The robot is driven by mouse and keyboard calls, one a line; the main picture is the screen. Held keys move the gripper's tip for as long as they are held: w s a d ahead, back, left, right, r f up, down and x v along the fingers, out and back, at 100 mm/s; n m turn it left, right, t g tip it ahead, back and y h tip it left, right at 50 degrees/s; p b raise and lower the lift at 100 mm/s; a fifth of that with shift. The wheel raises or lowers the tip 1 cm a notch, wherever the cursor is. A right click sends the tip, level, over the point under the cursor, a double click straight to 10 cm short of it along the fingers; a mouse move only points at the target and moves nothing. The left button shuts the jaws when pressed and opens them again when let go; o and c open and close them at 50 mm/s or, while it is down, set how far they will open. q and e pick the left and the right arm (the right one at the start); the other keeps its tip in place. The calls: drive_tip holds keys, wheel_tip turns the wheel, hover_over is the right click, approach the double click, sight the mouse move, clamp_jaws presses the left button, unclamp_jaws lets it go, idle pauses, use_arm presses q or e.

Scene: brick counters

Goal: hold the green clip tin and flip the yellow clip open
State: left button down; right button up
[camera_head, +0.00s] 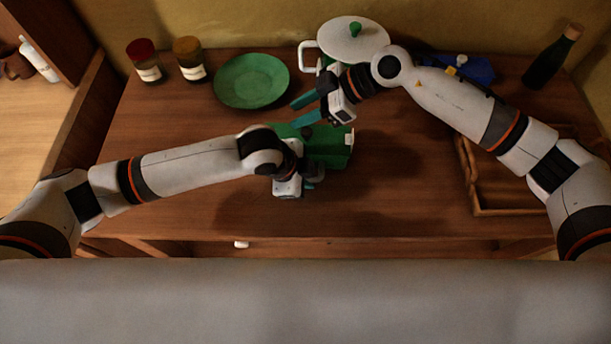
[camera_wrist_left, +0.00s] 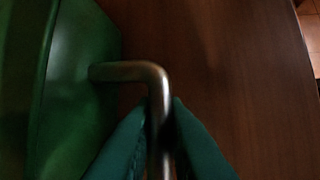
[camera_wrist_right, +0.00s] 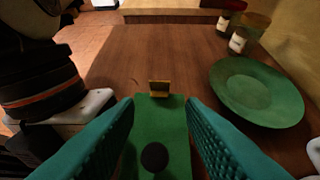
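The green clip tin (camera_head: 335,143) stands mid-counter, partly covered by my arms. In the left wrist view its green side (camera_wrist_left: 75,95) carries a bent metal handle (camera_wrist_left: 128,71). My left gripper (camera_head: 309,182) is at the tin's near side; its teal fingers are closed around the handle. My right gripper (camera_head: 296,112) is open and empty above the tin. In the right wrist view the yellow clip (camera_wrist_right: 159,88) stands up at the far end of the green lid (camera_wrist_right: 165,125), between and beyond the open fingers (camera_wrist_right: 160,102). I cannot make out the clip in the head view.
A green plate (camera_head: 251,81) and two jars (camera_head: 145,61) (camera_head: 189,58) stand at the back left. A white pot (camera_head: 352,45) is behind my right gripper.

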drive_tip(key=shift+a, duration=0.1)
drive_tip(key=c, duration=0.3)
drive_tip(key=shift+s+a+r+n, duration=0.1)
drive_tip(key=shift+a+n, duration=0.3)
drive_tip(key=shift+c, duration=1.4)
drive_tip(key=a+n+h, duration=0.1)
drive_tip(key=n, duration=0.1)
drive_tip(key=a+n+g+h, duration=0.1)
drive_tip(key=a+n+h, duration=0.2)
drive_tip(key=shift+s+a+r+n+g+h, duration=0.25)
drive_tip(key=shift+s+a+n+g+h, duration=0.05)
drive_tip(key=shift+s+a+n, duration=0.1)
clamp_jaws()
use_arm(q)
drive_tip(key=shift+a, duration=0.1)
use_arm(e)
drive_tip(key=shift+w+a+f+n+t+h, duration=0.15)
drive_tip(key=shift+a+f+n+t+h, duration=0.1)
drive_tip(key=shift+f+n+h, duration=0.7)
drive_tip(key=shift+w+a+f+n+t+h, duration=0.1)
drive_tip(key=shift+a+f+n+t+h, duration=0.2)
drive_tip(key=shift+f+n+h, duration=0.65)
drive_tip(key=shift+w+a+f+n+t+h, duration=0.15)
drive_tip(key=shift+a+f+n+t+h, duration=0.1)
drive_tip(key=shift+f+n+h, duration=0.7)
drive_tip(key=shift+r, duration=0.15)
